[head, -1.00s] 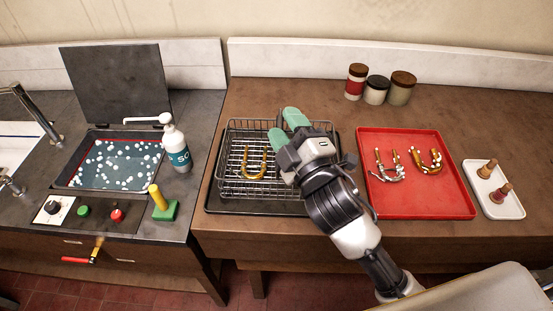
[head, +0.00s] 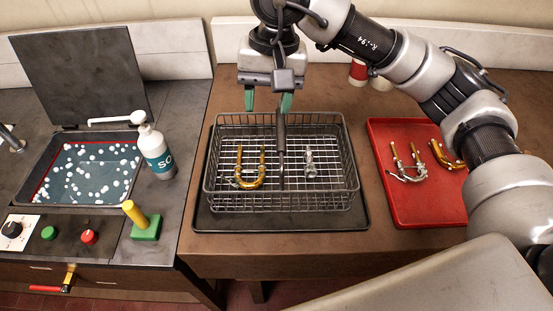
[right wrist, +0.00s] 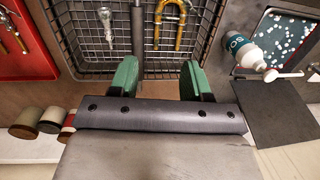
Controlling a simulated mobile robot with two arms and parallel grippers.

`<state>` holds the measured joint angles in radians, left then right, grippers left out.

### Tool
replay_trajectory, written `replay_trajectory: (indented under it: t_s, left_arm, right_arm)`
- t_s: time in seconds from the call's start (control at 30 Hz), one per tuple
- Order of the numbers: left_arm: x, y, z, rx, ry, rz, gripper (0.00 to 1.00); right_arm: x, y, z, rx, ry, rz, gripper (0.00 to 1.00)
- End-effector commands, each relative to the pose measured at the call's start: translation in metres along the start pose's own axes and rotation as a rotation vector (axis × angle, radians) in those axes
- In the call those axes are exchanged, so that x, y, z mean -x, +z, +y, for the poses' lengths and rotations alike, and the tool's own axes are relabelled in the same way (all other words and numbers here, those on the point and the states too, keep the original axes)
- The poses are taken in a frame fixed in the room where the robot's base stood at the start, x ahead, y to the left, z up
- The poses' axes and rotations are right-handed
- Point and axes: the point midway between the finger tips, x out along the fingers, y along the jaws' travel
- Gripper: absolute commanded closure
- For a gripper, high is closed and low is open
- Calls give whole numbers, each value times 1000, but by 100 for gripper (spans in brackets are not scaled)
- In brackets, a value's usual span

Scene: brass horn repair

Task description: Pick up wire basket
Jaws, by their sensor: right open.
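The wire basket (head: 305,200) stands on a dark tray (head: 282,221) on the brown bench. Its mesh shows again in the right wrist view (right wrist: 93,42). A dark bar (head: 281,150) runs front to back over its middle, probably its handle. Inside lie a brass U-shaped tube (head: 248,182) and a silver part (head: 310,165). My right gripper (head: 268,106) is above the basket's back edge, pointing down, its green fingers apart and empty. In the right wrist view the bar shows beyond the fingers, nearer the left one; whether they touch it is unclear. My left gripper is out of view.
At right a red tray (head: 388,207) holds horn tubes, partly behind my right arm. At left are a bubbly bath (head: 85,172), a soap bottle (head: 155,155) and a green block with a yellow post (head: 138,220). Jars (right wrist: 28,122) stand behind.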

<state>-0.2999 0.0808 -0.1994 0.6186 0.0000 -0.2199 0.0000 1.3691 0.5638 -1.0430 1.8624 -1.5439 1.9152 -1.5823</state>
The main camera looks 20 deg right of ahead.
Motion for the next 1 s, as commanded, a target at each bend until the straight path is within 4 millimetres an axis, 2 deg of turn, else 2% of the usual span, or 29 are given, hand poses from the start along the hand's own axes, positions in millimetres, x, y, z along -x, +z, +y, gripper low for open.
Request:
replay_trajectory:
  t_s: [0.1, 0.17, 0.4, 0.67, 0.8, 1.0]
  left_arm:
    - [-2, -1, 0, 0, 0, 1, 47]
    - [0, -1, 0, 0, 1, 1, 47]
    - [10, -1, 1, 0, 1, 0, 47]
    - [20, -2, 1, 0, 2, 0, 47]
    - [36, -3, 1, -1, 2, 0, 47]
    - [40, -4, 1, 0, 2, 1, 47]
  right_arm:
    - [8, -12, 16, 6, 91, 63, 52]
    - [6, -14, 19, 7, 108, 70, 52]
    - [-29, -16, 23, 7, 109, 68, 52]
    - [-50, -16, 26, 7, 108, 67, 52]
    - [-70, -14, 30, 8, 109, 64, 52]
    - [-93, -16, 32, 7, 106, 68, 52]
